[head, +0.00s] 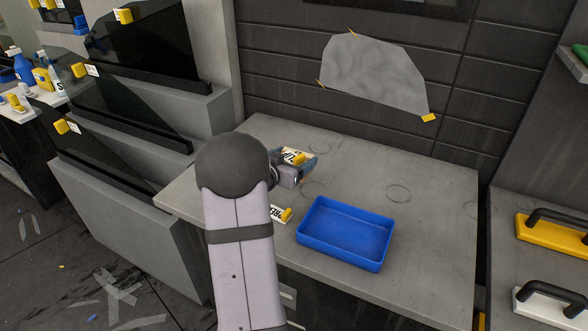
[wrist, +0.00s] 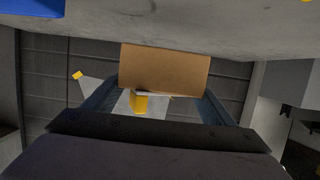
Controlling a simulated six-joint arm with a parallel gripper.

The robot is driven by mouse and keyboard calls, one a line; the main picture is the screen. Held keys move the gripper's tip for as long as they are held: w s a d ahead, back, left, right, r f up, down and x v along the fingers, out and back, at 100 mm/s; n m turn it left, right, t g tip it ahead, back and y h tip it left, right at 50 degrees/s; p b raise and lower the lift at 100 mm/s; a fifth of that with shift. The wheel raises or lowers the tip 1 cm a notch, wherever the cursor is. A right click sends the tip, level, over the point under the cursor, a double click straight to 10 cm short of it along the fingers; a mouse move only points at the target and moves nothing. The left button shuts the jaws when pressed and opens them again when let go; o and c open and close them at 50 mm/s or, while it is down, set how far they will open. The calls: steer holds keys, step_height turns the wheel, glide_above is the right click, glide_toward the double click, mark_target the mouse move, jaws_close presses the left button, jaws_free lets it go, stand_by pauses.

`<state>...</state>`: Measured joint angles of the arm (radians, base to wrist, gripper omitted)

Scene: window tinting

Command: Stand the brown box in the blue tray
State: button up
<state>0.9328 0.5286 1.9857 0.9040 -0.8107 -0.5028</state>
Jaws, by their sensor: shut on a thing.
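My gripper (head: 297,163) is over the back left part of the grey worktop, behind and left of the blue tray. In the wrist view, the brown box (wrist: 165,66) sits between the two fingers of my gripper (wrist: 160,92), which are shut on it. In the head view a yellow and white printed label (head: 296,156) shows between the fingers, and the box itself is mostly hidden. I cannot tell whether the box touches the worktop. The blue tray (head: 318,202) is empty at the front of the worktop. Its corner shows in the wrist view (wrist: 30,7).
A white and yellow label (head: 281,214) lies at the tray's left, partly behind my arm. The grey worktop (head: 425,210) is clear right of the tray. A dark wall with a grey film sheet (head: 375,75) stands behind. Handled tools (head: 553,236) lie on the right bench.

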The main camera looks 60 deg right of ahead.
step_height(320, 180, up, 4)
steer(key=shift+r, duration=0.15)
steer(key=shift+s+r+p, duration=0.1)
steer(key=shift+r+p, duration=0.25)
steer(key=shift+p, duration=0.1)
steer(key=s+r+p, duration=0.1)
steer(key=p, duration=0.1)
steer(key=s+d+r+p, duration=0.1)
steer(key=p, duration=0.1)
steer(key=shift+s+r+g+p, duration=0.1)
steer(key=shift+r+g+p, duration=0.2)
steer(key=shift+r, duration=0.05)
steer(key=s+p, duration=0.2)
steer(key=shift+a+f+m+p, duration=0.2)
steer(key=shift+m+p, duration=0.15)
steer(key=shift+m, duration=0.05)
steer(key=s+a+f+m+g+p, duration=0.1)
steer(key=s+a+f+p, duration=0.25)
steer(key=s+a, duration=0.3)
steer(key=s+a+f+m+g+p, duration=0.1)
steer(key=s+a+f+g+p, duration=0.15)
steer(key=s+a+p, duration=0.35)
steer(key=shift+m+g+y, duration=0.5)
steer(key=shift+m+g, duration=0.15)
steer(key=shift+m, duration=0.15)
steer(key=s+r+b, duration=0.2)
steer(key=s+r, duration=0.1)
steer(key=s, duration=0.1)
steer(key=shift+a+r, duration=0.1)
steer(key=shift+r, duration=0.3)
